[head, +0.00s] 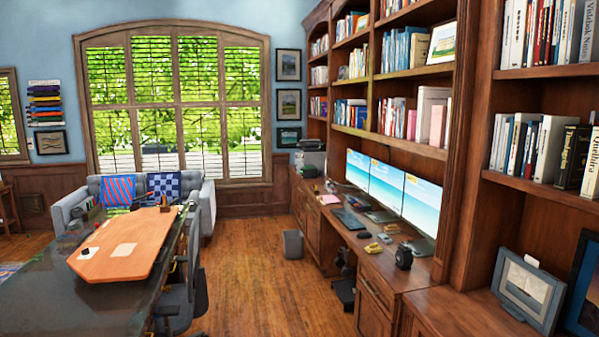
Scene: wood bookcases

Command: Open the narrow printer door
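A small grey and black machine (311,158), which looks like a printer, sits at the far end of the long wooden desk (335,239) by the window wall. It is small and far off, so I cannot make out any door on it. Wooden cabinet fronts (308,218) show below the desk top near it; I cannot tell which of them, if any, is the narrow printer door. Neither of my grippers is in view.
A clear strip of wood floor (256,290) runs between the dark table (60,285) with a chair (185,285) on the left and the desk on the right. A grey bin (293,244) stands by the desk. A grey sofa (207,200) is under the window.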

